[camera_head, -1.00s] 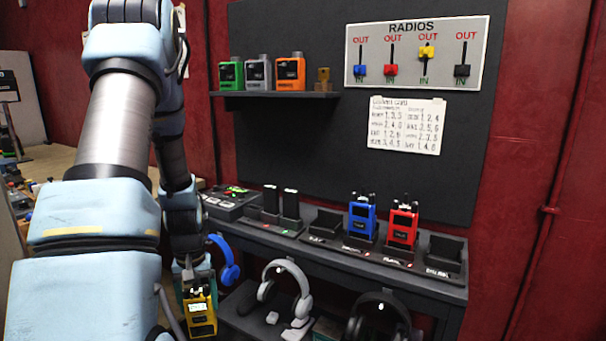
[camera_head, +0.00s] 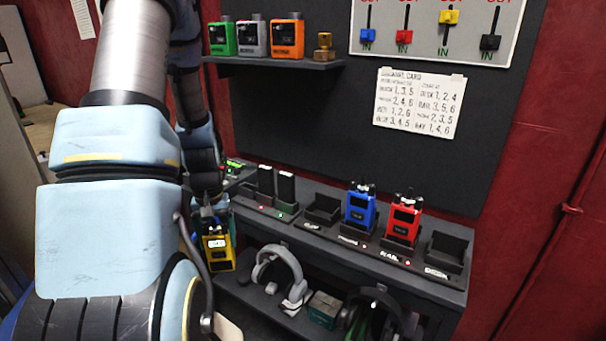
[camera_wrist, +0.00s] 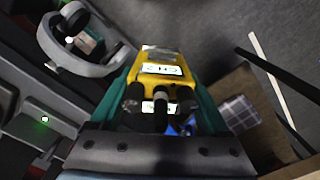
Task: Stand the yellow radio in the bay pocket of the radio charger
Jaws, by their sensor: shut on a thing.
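My gripper (camera_head: 208,218) is shut on the yellow radio (camera_head: 216,246) and holds it upright, left of the bench and apart from it. In the wrist view the radio (camera_wrist: 168,70) sits between two teal fingers, its dark knobs and aerial toward the camera. The radio charger (camera_head: 375,250) is a dark row of pockets on the bench top. Its left pocket (camera_head: 322,208) is empty; its small label is hard to read. A blue radio (camera_head: 360,207) and a red radio (camera_head: 404,222) stand in the middle pockets. The right pocket (camera_head: 447,248), labelled DESK, is empty.
Two black batteries (camera_head: 286,187) stand in a unit left of the charger. Headphones (camera_head: 277,272) and a green box (camera_head: 323,308) are on the lower shelf. A wall shelf (camera_head: 275,63) holds several devices. The RADIOS board (camera_head: 425,30) shows its yellow slider up, the others down.

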